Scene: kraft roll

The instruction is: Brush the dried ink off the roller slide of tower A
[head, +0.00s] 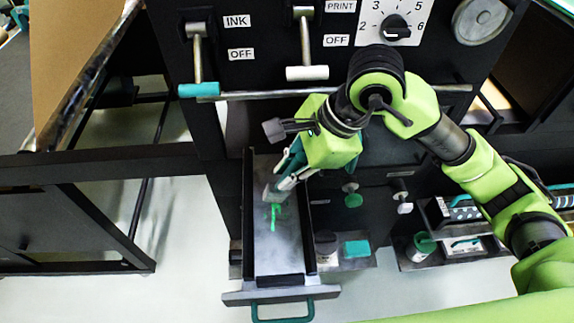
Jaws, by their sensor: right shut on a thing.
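The roller slide (255,262) is a long dark tray pulled out from the black machine, with a green handle (283,312) at its front. A bright green streak of ink (274,222) lies on its grey floor, towards the far end. My right gripper (290,177) reaches down over the slide's far part and is shut on what looks like a brush (271,193). The brush's grey end is just beyond the streak; I cannot tell whether it touches the floor. The fingers hide part of the brush. My left gripper is out of view.
Above are an INK lever (197,55), a PRINT lever (305,45) and a dial (396,27). A horizontal bar crosses the front. A teal block (356,249) sits on a low shelf right of the slide. A green-rimmed pot (421,245) stands farther right.

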